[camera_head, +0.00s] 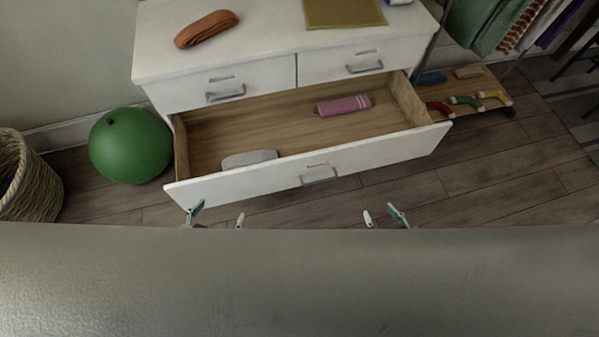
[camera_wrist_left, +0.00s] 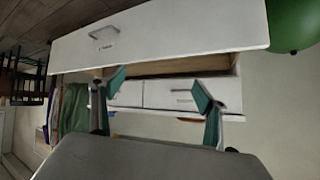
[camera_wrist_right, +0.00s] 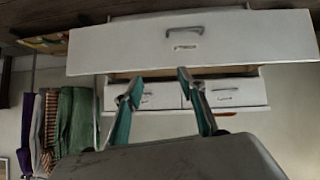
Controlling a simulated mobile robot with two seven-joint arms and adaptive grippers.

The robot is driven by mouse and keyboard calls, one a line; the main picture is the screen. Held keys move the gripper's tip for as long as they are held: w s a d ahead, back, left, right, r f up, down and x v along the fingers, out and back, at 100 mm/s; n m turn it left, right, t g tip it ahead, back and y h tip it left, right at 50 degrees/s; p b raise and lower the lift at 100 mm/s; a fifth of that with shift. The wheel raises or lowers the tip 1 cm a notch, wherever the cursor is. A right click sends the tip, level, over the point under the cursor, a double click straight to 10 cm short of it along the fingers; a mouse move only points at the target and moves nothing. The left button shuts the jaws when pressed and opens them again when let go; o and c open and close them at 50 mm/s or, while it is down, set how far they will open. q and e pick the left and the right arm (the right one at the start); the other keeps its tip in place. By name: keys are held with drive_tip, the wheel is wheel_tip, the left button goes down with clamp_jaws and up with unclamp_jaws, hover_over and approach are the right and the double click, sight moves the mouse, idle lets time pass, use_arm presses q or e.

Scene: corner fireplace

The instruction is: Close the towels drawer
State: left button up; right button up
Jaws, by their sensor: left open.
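A wide lower drawer (camera_head: 410,150) of a white dresser (camera_head: 250,38) is pulled far out. Its label is too small to read, so I cannot tell if it is the towels drawer. Its grey handle (camera_head: 318,176) is mid-front. A pink item (camera_head: 343,105) and a pale grey item (camera_head: 249,158) lie inside. The drawer front also shows in the left wrist view (camera_wrist_left: 190,30) and right wrist view (camera_wrist_right: 250,38). My left gripper (camera_head: 217,216) is open and empty before the front's left part. My right gripper (camera_head: 384,217) is open and empty before its right part.
Two upper drawers, left (camera_head: 250,85) and right (camera_head: 330,60), are closed. A green ball (camera_head: 130,146) and wicker basket (camera_head: 30,180) stand left. A low wooden board (camera_head: 470,85) with coloured items and hanging clothes (camera_head: 485,25) are at right.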

use_arm(q)
drive_tip(key=shift+s+f, duration=0.2)
drive_tip(key=shift+s, duration=0.15)
